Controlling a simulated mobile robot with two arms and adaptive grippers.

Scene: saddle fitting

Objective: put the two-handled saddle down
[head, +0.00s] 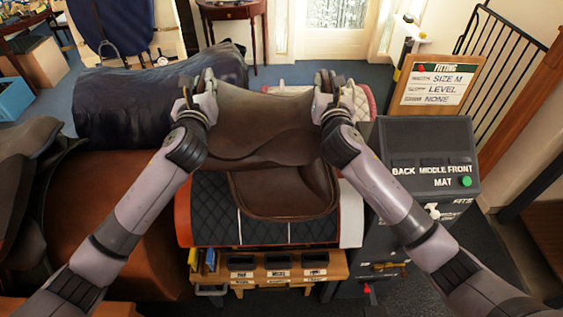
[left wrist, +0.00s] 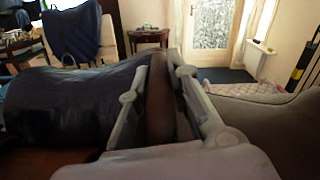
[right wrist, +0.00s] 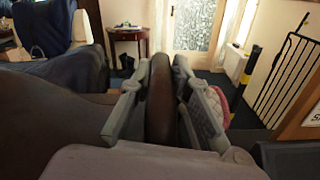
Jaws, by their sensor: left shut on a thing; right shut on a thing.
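The brown two-handled saddle (head: 265,122) is held between my two grippers in the middle of the head view. It is over a dark quilted pad with white and red edges (head: 208,215); I cannot tell whether saddle and pad touch. My left gripper (head: 197,90) is shut on the saddle's left side, and its fingers pinch a dark brown part (left wrist: 160,100) in the left wrist view. My right gripper (head: 328,88) is shut on the right side, pinching a similar brown part (right wrist: 159,100) in the right wrist view. The underside of the saddle is hidden.
A dark covered form (head: 120,105) stands at the left, with another brown saddle (head: 25,150) nearer. A grey console (head: 425,150) with a green button and a fitting sign (head: 437,82) stand at the right. A wooden shelf with labels (head: 270,265) is below the pad.

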